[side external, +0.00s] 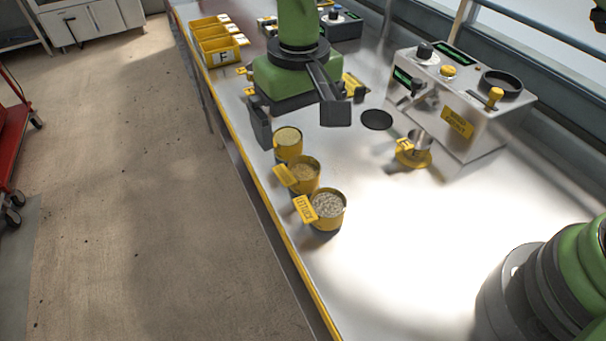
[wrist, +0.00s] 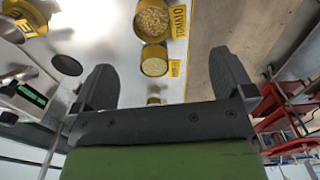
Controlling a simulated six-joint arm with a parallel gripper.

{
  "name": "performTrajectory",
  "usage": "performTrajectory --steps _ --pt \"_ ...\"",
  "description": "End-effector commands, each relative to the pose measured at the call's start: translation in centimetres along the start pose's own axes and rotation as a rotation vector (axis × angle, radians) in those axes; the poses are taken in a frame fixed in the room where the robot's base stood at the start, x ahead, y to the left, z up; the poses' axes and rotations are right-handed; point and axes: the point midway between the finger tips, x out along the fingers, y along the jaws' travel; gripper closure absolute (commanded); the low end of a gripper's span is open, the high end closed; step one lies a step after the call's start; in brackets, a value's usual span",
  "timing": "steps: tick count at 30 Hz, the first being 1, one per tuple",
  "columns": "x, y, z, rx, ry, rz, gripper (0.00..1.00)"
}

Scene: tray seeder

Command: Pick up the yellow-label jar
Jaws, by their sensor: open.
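Three yellow jars filled with seeds stand in a row along the bench's left edge in the side view. The near one (side external: 326,222) has a yellow tag reading LETTUCE. The middle one (side external: 305,187) has a yellow tag, readable as TOMATO in the wrist view (wrist: 152,42). The far one (side external: 288,152) shows no clear tag in the side view; in the wrist view this jar (wrist: 154,72) has a small yellow tag at its side. All visible tags are yellow. My gripper (side external: 298,120) is open and empty, its fingers (wrist: 165,80) spread beyond the far jar.
A black disc (side external: 376,120) lies between. Yellow bins (side external: 222,50) stand at the back left.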

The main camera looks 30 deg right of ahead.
Motion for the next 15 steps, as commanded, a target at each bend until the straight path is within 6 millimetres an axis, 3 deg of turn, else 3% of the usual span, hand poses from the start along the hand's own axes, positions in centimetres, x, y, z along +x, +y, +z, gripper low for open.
performTrajectory --steps 9,15 --pt "4.5 -0.4 0.1 -0.009 -0.015 0.012 0.0" --pt "6.1 -0.3 0.1 -0.008 -0.011 0.01 0.0"
